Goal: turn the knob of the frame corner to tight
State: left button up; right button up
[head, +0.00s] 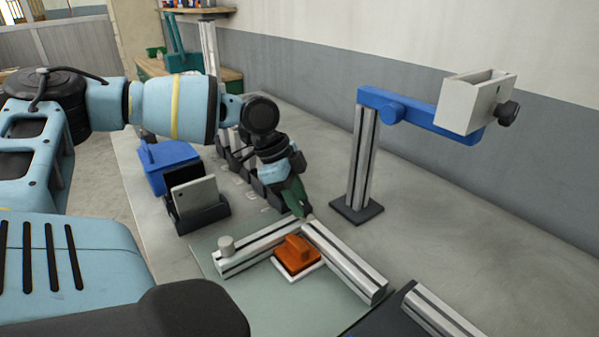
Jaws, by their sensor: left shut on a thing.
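Two pale aluminium profiles meet in an L at the frame corner (307,223) on a grey-green mat (270,303). One profile (345,262) runs to the front right, the other (252,252) to the left. My left gripper (301,211) reaches down from above with its green fingers at the frame corner. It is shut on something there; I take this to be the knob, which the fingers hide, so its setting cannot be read. My right gripper is not in view.
An orange block (296,252) on a white plate lies inside the L. A post with a blue arm (395,107) stands behind right. A blue bin (168,165) and a dark holder (206,214) stand left.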

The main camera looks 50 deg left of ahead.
pick_arm(q)
jog(key=m, duration=0.1)
jog(key=m+g+b, duration=0.1)
jog(key=m+b, duration=0.1)
jog(key=shift+w+a+f+m+h, duration=0.15)
jog(key=shift+w+m+h, duration=0.15)
jog(key=shift+m, duration=0.1)
jog(key=m+g+b, duration=0.2)
jog(key=m+b, duration=0.1)
jog(key=m, duration=0.1)
jog(key=shift+w+m, duration=0.15)
jog(key=shift+m, duration=0.15)
jog(key=m+g+b, duration=0.1)
jog(key=m, duration=0.2)
jog(key=shift+w, duration=0.2)
jog(key=shift+w+m+g+y, duration=0.1)
jog(key=shift+m+g+y, duration=0.5)
jog(key=shift+m, duration=1.3)
jog(key=o, duration=1)
jog(key=shift+r, duration=0.25)
